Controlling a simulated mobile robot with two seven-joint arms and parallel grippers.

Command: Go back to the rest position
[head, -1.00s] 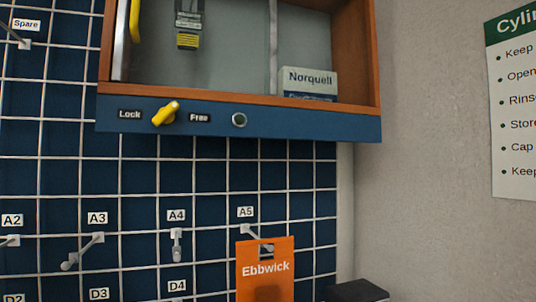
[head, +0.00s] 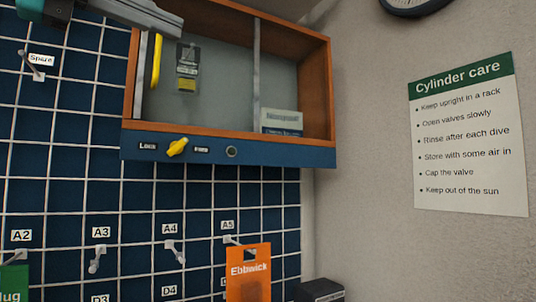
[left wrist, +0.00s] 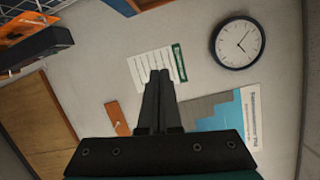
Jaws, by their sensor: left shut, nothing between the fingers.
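My left gripper (head: 172,26) shows at the top left of the head view, in front of the upper left corner of the wooden wall cabinet. In the left wrist view its two fingers (left wrist: 160,78) are together, with nothing between them. They point toward a plain wall with posters and a clock, and touch nothing that I can see. My right gripper is in neither view.
The open cabinet (head: 228,143) has a yellow lock knob (head: 177,146) and holds a Norquell box (head: 282,122). Below it is a blue pegboard with hooks and an orange Ebbwick card (head: 249,275). A Cylinder care poster (head: 468,135) and a clock (left wrist: 238,43) hang on the wall.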

